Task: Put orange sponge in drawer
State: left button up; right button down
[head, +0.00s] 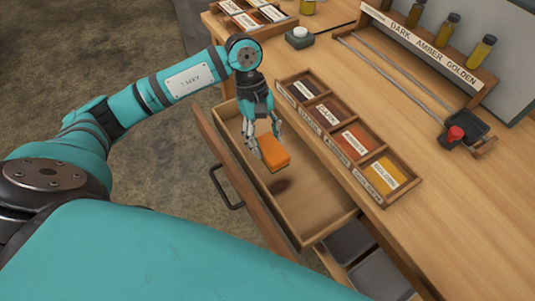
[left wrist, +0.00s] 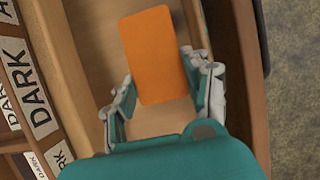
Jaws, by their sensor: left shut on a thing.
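The orange sponge (head: 274,152) is a flat orange block. My left gripper (head: 263,142) is shut on it and holds it over the open drawer (head: 312,215), with its shadow on the drawer floor. In the left wrist view the sponge (left wrist: 157,55) sits between the two fingers of the left gripper (left wrist: 163,88), above the wooden drawer floor. The drawer is pulled out from the table, and the rest of its floor that shows is bare. My right gripper does not show.
A divided wooden tray (head: 352,138) with labelled compartments stands on the tabletop beside the drawer. Farther right are a bottle rack (head: 432,50), metal rails and a red-knobbed part (head: 456,133). The drawer front (head: 237,180) has a dark handle (head: 224,190).

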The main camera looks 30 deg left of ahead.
aim_at(266, 153)
pick_arm(q)
jog(key=shift+f, duration=1.25)
notch_tip(266, 153, down, 3)
jog(key=shift+f+p, duration=0.1)
jog(key=shift+p, duration=0.3)
jog(key=shift+f, duration=0.15)
jog(key=o, duration=0.9)
jog(key=shift+c, duration=0.2)
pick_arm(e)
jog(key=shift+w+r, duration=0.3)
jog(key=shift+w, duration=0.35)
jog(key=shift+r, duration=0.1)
